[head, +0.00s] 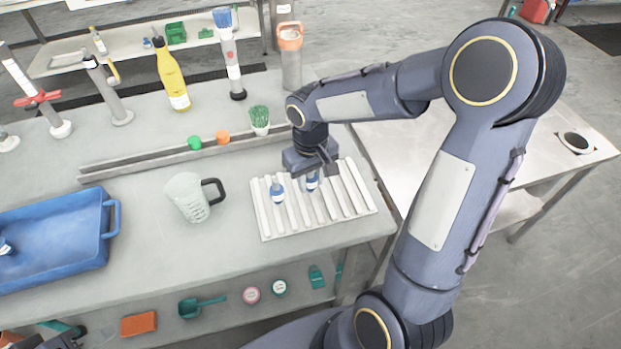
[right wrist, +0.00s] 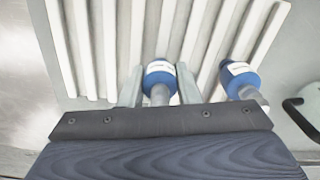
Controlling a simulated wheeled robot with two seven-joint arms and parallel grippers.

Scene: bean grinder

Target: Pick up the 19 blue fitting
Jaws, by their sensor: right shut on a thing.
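My right gripper (head: 318,172) points down over the white ribbed rack (head: 350,208). It is shut on a blue fitting (head: 312,182) with a white label band and a grey stem. In the right wrist view this blue fitting (right wrist: 160,76) sits between the two fingers, over the rack's ribs. I cannot tell whether it still touches the rack. A second blue fitting (head: 277,190) stands on the rack to the left, and shows at the right in the right wrist view (right wrist: 239,78). The label numbers are too small to read. A dark part at the bottom left looks like my left gripper (head: 62,338), cut off by the edge.
A clear measuring jug (head: 187,198) with a dark handle stands left of the rack. A blue tray (head: 60,232) lies at the far left with a blue-and-white item (head: 6,246) in it. A metal rail (head: 150,160), green brush (head: 260,120) and yellow bottle (head: 172,80) are behind.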

